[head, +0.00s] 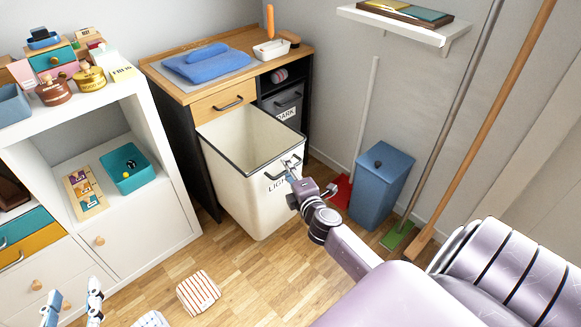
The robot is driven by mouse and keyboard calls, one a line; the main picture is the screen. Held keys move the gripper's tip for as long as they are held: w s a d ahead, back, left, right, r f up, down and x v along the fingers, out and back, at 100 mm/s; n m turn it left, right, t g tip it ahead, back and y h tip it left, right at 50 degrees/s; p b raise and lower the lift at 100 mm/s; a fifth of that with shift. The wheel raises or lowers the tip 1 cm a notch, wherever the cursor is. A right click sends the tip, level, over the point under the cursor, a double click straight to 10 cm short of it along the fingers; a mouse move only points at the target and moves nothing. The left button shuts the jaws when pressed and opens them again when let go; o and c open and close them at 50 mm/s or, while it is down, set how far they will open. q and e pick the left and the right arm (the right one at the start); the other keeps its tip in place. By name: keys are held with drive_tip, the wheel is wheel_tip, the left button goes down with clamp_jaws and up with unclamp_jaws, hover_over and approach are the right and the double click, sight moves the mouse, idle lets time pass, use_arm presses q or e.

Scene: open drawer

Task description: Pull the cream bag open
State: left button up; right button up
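The cream bag (228,178) is a tall bin-like hamper with a dark rim, a dark front handle (270,177) and dark lettering that is partly hidden by my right gripper. It stands well out from the wooden-topped cabinet, and its empty-looking inside shows from above. My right gripper (290,166) is at the front handle, and its fingers look closed around it. My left gripper (72,306) is low at the bottom left, its fingers apart and empty, away from the bag.
The cabinet (185,91) holds a blue folded cloth (206,65) on top and a dark bag (288,104) beside the cream one. A blue bin (381,180), red dustpan (341,190) and poles stand right. A white shelf (168,170) stands left. A striped block (198,293) lies on the floor.

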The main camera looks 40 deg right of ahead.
drive_tip(key=v, duration=1.2)
